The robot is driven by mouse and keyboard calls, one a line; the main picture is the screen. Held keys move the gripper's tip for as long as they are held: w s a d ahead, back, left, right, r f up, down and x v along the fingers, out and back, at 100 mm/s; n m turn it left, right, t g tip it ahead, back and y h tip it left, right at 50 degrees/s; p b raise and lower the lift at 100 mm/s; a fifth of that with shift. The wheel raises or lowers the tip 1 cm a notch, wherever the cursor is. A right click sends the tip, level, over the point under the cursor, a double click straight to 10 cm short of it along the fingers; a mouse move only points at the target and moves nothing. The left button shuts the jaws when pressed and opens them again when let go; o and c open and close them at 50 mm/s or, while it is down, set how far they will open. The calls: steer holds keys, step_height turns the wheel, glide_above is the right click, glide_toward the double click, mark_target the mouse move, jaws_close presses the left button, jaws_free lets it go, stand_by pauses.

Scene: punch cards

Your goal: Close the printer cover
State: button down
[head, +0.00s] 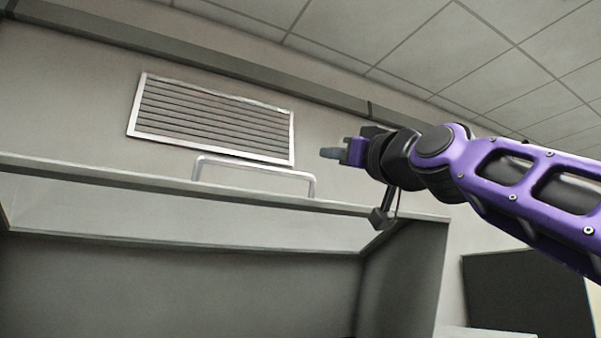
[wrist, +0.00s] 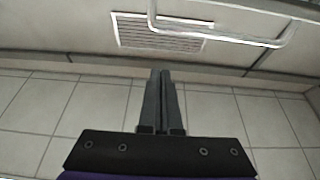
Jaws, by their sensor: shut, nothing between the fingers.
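The printer cover (head: 100,174) is a long pale panel that stands raised over a dark, open-fronted grey housing (head: 180,285) in the head view. A silver bar handle (head: 255,167) is fixed along its upper edge. The handle also shows at the top of the wrist view (wrist: 220,37). My gripper (head: 324,153) is just right of the handle's right end in the head view, at about its height, and looks apart from it. In the wrist view my gripper's fingers (wrist: 161,76) are together and empty, pointing toward the wall.
A slatted wall vent (head: 212,118) is behind the handle and also shows in the wrist view (wrist: 160,34). A tiled ceiling (head: 420,50) is above. A dark panel (head: 525,290) stands at the lower right. The space around my gripper looks clear.

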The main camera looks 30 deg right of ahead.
steer(key=p+x, duration=0.3)
steer(key=x, duration=0.7)
steer(key=shift+a, duration=0.1)
steer(key=f, duration=0.1)
steer(key=s+f+b, duration=0.1)
steer(key=shift+f, duration=0.4)
steer(key=shift+s+f, duration=0.15)
steer(key=shift+f, duration=0.45)
steer(key=shift+f, duration=0.1)
